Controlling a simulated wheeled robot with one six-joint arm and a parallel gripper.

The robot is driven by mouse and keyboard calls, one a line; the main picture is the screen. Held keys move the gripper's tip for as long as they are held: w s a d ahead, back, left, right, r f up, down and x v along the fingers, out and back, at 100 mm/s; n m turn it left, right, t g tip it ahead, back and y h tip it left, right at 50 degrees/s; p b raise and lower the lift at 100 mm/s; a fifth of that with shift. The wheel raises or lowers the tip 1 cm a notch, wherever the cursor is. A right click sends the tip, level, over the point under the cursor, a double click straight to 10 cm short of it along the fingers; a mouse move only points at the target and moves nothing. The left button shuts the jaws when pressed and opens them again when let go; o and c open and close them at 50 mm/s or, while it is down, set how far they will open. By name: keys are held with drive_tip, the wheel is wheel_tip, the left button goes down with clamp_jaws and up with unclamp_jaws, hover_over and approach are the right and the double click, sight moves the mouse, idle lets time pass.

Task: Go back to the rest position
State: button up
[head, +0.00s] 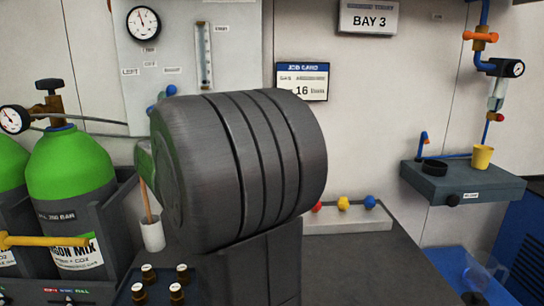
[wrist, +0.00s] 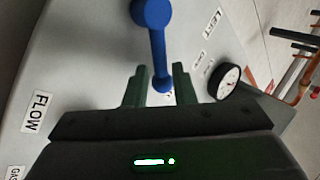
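My gripper (wrist: 159,85) shows in the wrist view with its two green fingers apart. The end of a blue lever (wrist: 156,45) lies between the fingers, with a small gap visible on each side. I cannot tell whether the lever touches anything of my gripper. The lever is on a pale panel (wrist: 85,60) with LEFT and FLOW labels. In the head view my dark arm hides my gripper and most of the lever; a blue part (head: 160,96) shows above my arm's left end.
Green gas cylinders (head: 70,160) stand at left. A cup (head: 152,234) with a rod is close beside my arm. Small bottles (head: 160,284) stand in front. A ledge with coloured knobs (head: 343,203) and a grey shelf (head: 462,184) with a yellow cup (head: 482,157) are at right.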

drive_tip(key=b+v, duration=0.1)
drive_tip(key=v, duration=1.1)
drive_tip(key=w+a+r+n+g+p, duration=0.1)
drive_tip(key=w+a+r+p, duration=0.3)
drive_tip(key=w, duration=0.6)
drive_tip(key=shift+w+a+r+n+y, duration=0.35)
drive_tip(key=shift+a+r+n+y, duration=0.05)
drive_tip(key=shift+a+r, duration=0.6)
drive_tip(key=shift+f, duration=0.15)
